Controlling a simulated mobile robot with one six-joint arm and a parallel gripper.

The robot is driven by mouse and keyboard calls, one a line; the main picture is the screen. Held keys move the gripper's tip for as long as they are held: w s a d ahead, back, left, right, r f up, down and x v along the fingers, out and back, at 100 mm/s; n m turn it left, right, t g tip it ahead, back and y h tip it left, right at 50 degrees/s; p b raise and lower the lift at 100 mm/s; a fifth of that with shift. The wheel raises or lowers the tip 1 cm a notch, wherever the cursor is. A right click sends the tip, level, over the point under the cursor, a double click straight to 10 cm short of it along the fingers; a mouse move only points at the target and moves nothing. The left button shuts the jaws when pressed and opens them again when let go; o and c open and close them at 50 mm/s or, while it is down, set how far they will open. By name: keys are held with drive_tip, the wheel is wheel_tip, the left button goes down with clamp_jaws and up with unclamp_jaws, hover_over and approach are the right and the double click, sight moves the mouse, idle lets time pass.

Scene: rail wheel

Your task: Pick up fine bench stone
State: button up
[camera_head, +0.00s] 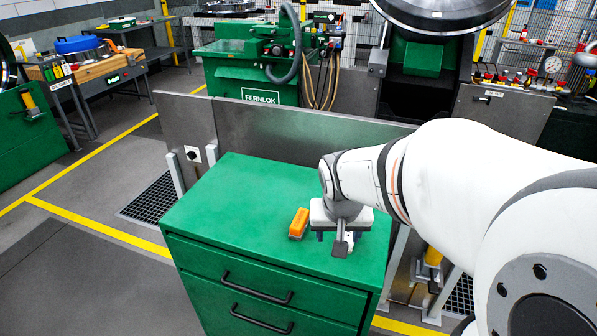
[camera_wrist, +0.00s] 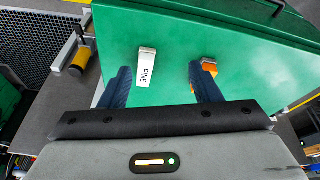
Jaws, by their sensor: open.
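The bench stone is a small white block with a dark word on it that looks like "FINE". In the wrist view the white block (camera_wrist: 146,68) lies on the green cabinet top, between my finger lines and nearer the left finger. In the head view only a bit of the white block (camera_head: 349,240) shows beside my gripper, which hides the rest. My gripper (camera_head: 340,238) points down over the cabinet top. Its two blue fingers are apart with nothing held, as the wrist view also shows for my gripper (camera_wrist: 161,84).
An orange block (camera_head: 299,223) lies just left of my gripper on the green cabinet (camera_head: 250,200). In the wrist view the orange block (camera_wrist: 210,69) is partly behind the right finger. A grey metal barrier (camera_head: 290,140) stands behind the cabinet. The cabinet top's left part is clear.

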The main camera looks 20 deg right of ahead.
sight(351, 237)
drive_tip(key=w+d+f+m, duration=0.1)
drive_tip(key=w+d, duration=0.1)
drive_tip(key=w+d+f+m, duration=0.1)
drive_tip(key=w+d+f, duration=0.1)
drive_tip(key=w+d+f+m, duration=0.1)
drive_tip(key=w+d+f, duration=0.1)
drive_tip(key=w, duration=0.1)
drive_tip(key=shift+d+f+h, duration=0.1)
drive_tip(key=shift+d+h, duration=0.25)
drive_tip(key=shift+h, duration=0.05)
drive_tip(key=x, duration=0.2)
drive_tip(key=shift+w+d+f, duration=0.15)
drive_tip(key=shift+w+d, duration=0.1)
drive_tip(key=shift+w, duration=0.05)
drive_tip(key=shift+t, duration=0.3)
drive_tip(key=x, duration=0.5)
drive_tip(key=shift+w+a+f+b, duration=0.1)
drive_tip(key=shift+w+f+b, duration=0.2)
drive_tip(key=shift+b, duration=0.1)
drive_tip(key=c, duration=1.2)
